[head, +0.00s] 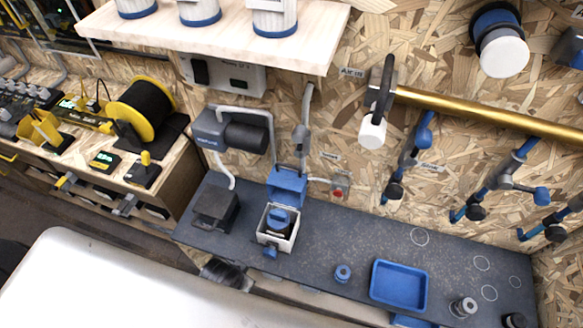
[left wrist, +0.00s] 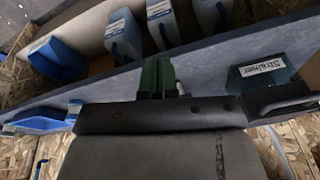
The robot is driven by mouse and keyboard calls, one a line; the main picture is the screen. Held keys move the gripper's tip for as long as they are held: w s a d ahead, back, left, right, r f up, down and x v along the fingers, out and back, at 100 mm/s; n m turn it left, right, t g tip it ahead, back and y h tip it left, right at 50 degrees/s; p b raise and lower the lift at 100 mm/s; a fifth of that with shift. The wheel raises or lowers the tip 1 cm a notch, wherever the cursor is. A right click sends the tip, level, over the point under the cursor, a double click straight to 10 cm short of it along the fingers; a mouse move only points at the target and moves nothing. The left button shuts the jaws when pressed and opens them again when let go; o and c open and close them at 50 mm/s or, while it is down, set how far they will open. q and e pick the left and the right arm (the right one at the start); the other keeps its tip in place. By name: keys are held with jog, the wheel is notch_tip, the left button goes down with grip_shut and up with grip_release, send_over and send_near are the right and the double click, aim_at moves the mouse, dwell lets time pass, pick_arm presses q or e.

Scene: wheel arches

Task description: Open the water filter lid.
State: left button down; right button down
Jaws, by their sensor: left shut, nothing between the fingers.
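In the head view, a light grey square housing (head: 265,235) stands on the dark bench, with a round blue and black part (head: 279,220) inside it. A blue boxy piece (head: 287,185) stands upright right behind the housing; it looks like the filter's lid, tilted back, but I cannot be sure. My left gripper (left wrist: 157,66) shows only in the left wrist view. Its green fingertips are together, with nothing between them. The water filter cannot be made out in that view. My right gripper is in neither view.
The dark bench (head: 330,245) also holds a blue tray (head: 399,286), a small blue ring (head: 343,273) and a dark box (head: 215,207). A wooden shelf (head: 215,38) overhangs the back. In the left wrist view, a box labelled Strainer (left wrist: 262,70) is right of my fingers.

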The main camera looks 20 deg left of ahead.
pick_arm(q)
jog(key=w+d+r+m+t+y, duration=0.1)
jog(key=w+r+m+t, duration=0.25)
jog(key=r+m, duration=0.6)
jog(key=w+d+r+m+t, duration=0.1)
jog(key=w+r+m+t, duration=0.3)
jog(key=r+m, duration=0.5)
jog(key=m+t+h+p, duration=0.1)
jog(key=m+t+p, duration=0.15)
jog(key=m, duration=1.25)
send_near(287, 165)
jog(key=shift+n, duration=0.25)
jog(key=x, duration=0.7)
jog(key=shift+f, duration=0.45)
jog(key=shift+w+r, duration=0.1)
jog(key=shift+w, duration=0.65)
